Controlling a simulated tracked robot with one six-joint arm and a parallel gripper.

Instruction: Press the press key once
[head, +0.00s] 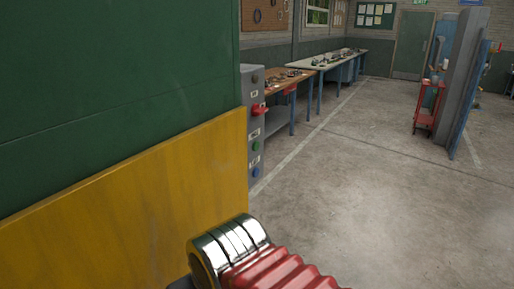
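A grey upright control panel (247,88) stands just beyond the right edge of a large green and yellow surface. It carries a dark round knob (255,78) at the top, a red lever-like part (259,109), a green button (256,146) and a blue button (256,172). Small pale labels sit near them, too small to read. I cannot tell which of these is the press key. My gripper's fingers do not show in the head view.
The green (110,80) and yellow (130,200) surface fills the left side. Workbenches (326,61) with small items run along the wall behind the panel. A red cart (426,112) stands by upright panels (464,85) at right. The concrete floor between is clear.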

